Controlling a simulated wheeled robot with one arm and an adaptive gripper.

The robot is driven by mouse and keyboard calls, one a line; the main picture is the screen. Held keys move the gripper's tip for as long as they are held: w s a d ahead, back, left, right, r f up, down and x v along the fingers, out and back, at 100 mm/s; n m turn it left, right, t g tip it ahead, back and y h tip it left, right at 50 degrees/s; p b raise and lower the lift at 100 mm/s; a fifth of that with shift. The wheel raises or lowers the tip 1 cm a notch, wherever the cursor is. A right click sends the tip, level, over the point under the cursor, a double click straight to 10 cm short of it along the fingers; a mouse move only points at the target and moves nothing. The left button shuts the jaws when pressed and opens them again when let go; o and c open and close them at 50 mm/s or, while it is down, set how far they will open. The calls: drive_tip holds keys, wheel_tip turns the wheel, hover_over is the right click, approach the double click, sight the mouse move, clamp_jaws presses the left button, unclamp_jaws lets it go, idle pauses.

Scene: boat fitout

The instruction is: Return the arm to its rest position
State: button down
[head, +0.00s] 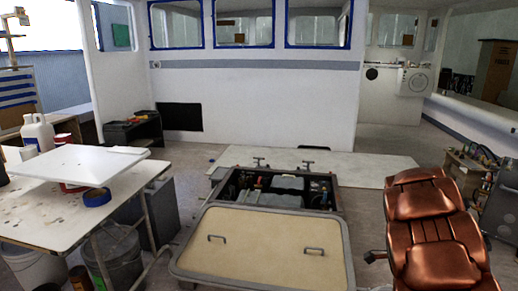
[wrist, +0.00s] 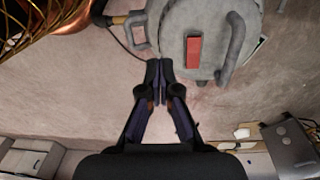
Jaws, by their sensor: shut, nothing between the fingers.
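My gripper (wrist: 160,82) shows in the wrist view, dark, with its two fingers together and nothing between them. It is over bare floor, beside a grey round-edged object (wrist: 212,25) with a red block-shaped patch and a curved handle. I cannot tell whether the gripper touches that object. My arm and gripper do not show in the head view.
An open hatch (head: 275,188) with a beige lid (head: 265,245) lies ahead. A brown padded seat (head: 436,240) stands at right. A work table (head: 60,215) with a white panel and blue tape (head: 97,197) is at left. Floor shows between table and hatch.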

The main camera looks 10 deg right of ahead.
drive_tip(key=s+a+r+n, duration=0.5)
drive_tip(key=s+a, duration=0.1)
drive_tip(key=a, duration=0.3)
drive_tip(key=s+a+r+n, duration=0.4)
drive_tip(key=s+a+n, duration=0.15)
drive_tip(key=a, duration=0.35)
drive_tip(key=s+a+r+n+g, duration=0.1)
drive_tip(key=s+a+n, duration=0.45)
drive_tip(key=s, duration=0.25)
drive_tip(key=s+a+n+g, duration=0.1)
drive_tip(key=s+a+n, duration=0.45)
drive_tip(key=s, duration=0.25)
wheel_tip(320, 180, up, 19)
drive_tip(key=t+p, duration=0.1)
drive_tip(key=p, duration=1.7)
drive_tip(key=shift+w+r+n, duration=0.2)
drive_tip(key=shift+w+n, duration=0.1)
drive_tip(key=shift+n, duration=0.15)
drive_tip(key=shift+d, duration=0.1)
